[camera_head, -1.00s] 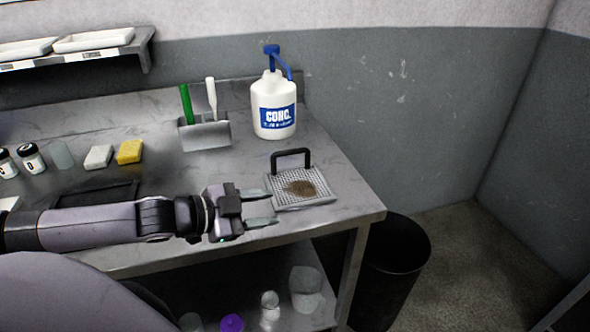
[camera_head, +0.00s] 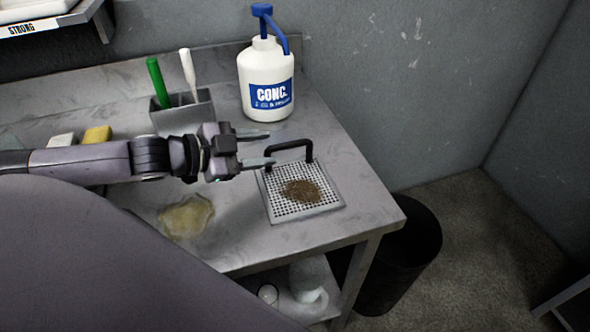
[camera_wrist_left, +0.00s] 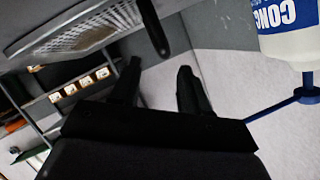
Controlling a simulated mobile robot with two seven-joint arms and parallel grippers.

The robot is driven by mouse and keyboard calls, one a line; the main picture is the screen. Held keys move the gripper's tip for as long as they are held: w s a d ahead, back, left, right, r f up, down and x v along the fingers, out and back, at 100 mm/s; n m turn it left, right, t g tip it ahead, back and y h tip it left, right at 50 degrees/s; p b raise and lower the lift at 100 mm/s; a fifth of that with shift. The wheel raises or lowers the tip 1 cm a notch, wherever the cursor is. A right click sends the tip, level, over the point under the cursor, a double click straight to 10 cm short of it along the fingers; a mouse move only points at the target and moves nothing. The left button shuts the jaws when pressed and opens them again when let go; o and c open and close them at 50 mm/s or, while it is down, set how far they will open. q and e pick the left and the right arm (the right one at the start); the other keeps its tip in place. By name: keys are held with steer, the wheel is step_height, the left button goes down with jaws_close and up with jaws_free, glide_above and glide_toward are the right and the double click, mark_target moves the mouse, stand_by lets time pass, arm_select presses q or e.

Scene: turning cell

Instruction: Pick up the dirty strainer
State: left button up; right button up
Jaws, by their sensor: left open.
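The dirty strainer (camera_head: 325,207) is a square grey perforated tray with a brown clump of dirt on its mesh and a black arched handle (camera_head: 290,146) at its back edge. It lies flat on the metal table near the right end. My left gripper (camera_head: 268,149) is open and empty, its fingers pointing right, just left of the handle and behind the tray's left corner. In the left wrist view the strainer (camera_wrist_left: 90,32) shows at the upper left, with the handle (camera_wrist_left: 152,25) beside it and my open fingers (camera_wrist_left: 158,92) below. My right gripper is not seen.
A white CONC. pump bottle (camera_head: 266,80) stands behind the gripper. A metal holder (camera_head: 180,117) with green and white handled tools is left of it. A yellowish puddle (camera_head: 186,217) lies on the table (camera_head: 240,242). A black bin (camera_head: 402,255) stands beyond the right edge.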

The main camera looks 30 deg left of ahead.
mark_target(280, 145)
arm_select(q)
steer(key=shift+b+x, duration=0.5)
steer(key=shift+x, duration=0.4)
steer(key=shift+w, duration=0.15)
steer(key=shift+x, duration=1.45)
steer(key=shift+p+x, duration=0.3)
steer(key=shift+x, duration=0.75)
steer(key=shift+a+f, duration=0.1)
steer(key=shift+f, duration=0.05)
jaws_close()
